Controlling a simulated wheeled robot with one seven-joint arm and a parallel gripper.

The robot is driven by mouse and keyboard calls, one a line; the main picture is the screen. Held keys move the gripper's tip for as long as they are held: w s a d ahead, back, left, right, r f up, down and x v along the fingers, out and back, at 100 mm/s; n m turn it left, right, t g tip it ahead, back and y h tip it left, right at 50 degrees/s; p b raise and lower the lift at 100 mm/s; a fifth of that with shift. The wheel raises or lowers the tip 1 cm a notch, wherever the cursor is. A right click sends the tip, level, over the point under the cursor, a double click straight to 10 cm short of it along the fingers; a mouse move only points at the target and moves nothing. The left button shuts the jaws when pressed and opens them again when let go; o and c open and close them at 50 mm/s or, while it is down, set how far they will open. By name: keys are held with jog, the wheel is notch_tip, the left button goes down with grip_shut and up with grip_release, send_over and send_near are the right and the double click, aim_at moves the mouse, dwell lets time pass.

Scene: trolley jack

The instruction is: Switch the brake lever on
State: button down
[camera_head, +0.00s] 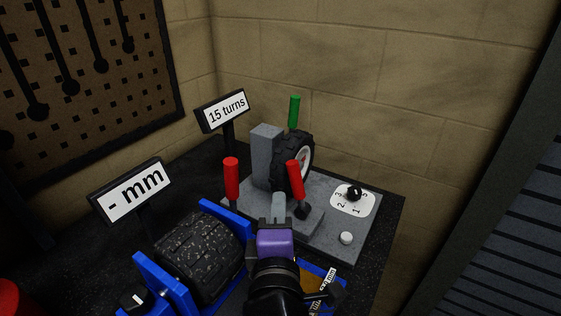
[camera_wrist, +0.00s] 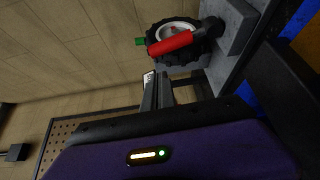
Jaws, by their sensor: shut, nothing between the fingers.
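No label marks the brake lever, so I cannot tell which lever it is. A red-handled lever (camera_head: 295,178) with a black base stands on the grey plate in front of the tyre, leaning left. A red lever also shows in the wrist view (camera_wrist: 170,44), across the tyre. Another red handle (camera_head: 231,178) stands upright further left. A green handle (camera_head: 294,112) rises behind the tyre and shows in the wrist view (camera_wrist: 140,41). My gripper (camera_head: 278,203) is shut and empty, its tips low between the two red handles. Its fingers also show in the wrist view (camera_wrist: 152,88).
The black tyre (camera_head: 308,145) stands beside a grey block (camera_head: 264,155). A dial (camera_head: 353,193) and white button (camera_head: 346,238) are on the plate at right. A blue-framed roller (camera_head: 200,255) is left of my arm.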

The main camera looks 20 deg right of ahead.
aim_at(297, 184)
jog(key=shift+w, duration=0.1)
jog(key=p+x, duration=0.1)
jog(key=x, duration=0.9)
jog(key=shift+d+b, duration=0.1)
jog(key=shift+b, duration=0.35)
